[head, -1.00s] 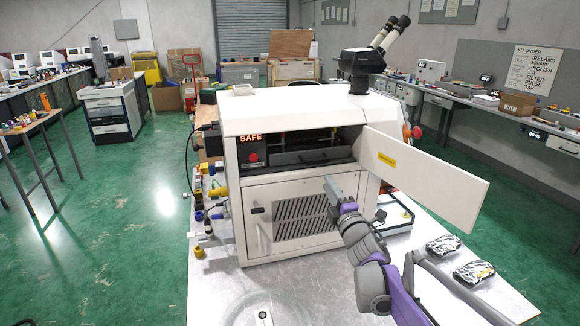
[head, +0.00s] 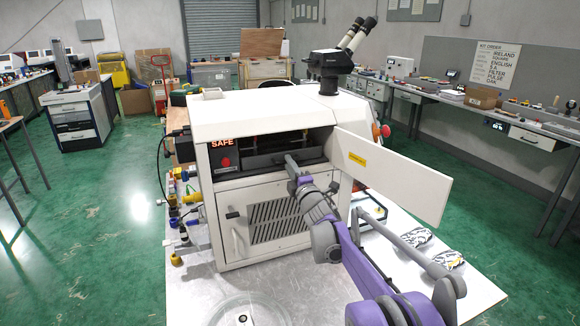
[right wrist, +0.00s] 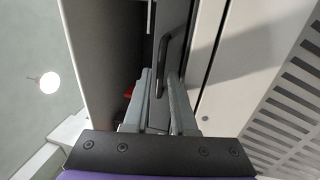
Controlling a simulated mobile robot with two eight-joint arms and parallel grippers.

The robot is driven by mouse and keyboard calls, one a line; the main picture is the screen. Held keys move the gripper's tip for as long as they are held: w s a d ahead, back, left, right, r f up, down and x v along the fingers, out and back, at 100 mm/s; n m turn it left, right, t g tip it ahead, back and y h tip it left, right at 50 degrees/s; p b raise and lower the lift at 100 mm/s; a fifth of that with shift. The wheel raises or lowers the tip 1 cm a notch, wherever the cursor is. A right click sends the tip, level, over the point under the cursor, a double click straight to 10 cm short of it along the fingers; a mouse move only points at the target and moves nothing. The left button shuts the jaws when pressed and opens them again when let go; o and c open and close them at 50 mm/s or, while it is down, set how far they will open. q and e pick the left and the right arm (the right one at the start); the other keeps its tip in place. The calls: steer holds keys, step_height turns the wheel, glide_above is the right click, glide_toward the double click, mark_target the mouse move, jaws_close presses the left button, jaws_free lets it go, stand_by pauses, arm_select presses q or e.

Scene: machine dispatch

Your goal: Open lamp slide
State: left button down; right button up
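The white machine (head: 265,185) stands on the table with its door (head: 392,178) swung open to the right. Inside its upper opening is the dark grey lamp slide (head: 262,160), pushed in. My right gripper (head: 289,158) is at the opening, in front of the slide, covering its handle in the head view. My left gripper is out of view.
A microscope (head: 330,68) sits on top. The open door stands close to the right of my arm. Two patterned packets (head: 416,237) lie on the table.

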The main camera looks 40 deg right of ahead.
jaws_close()
stand_by(1.3)
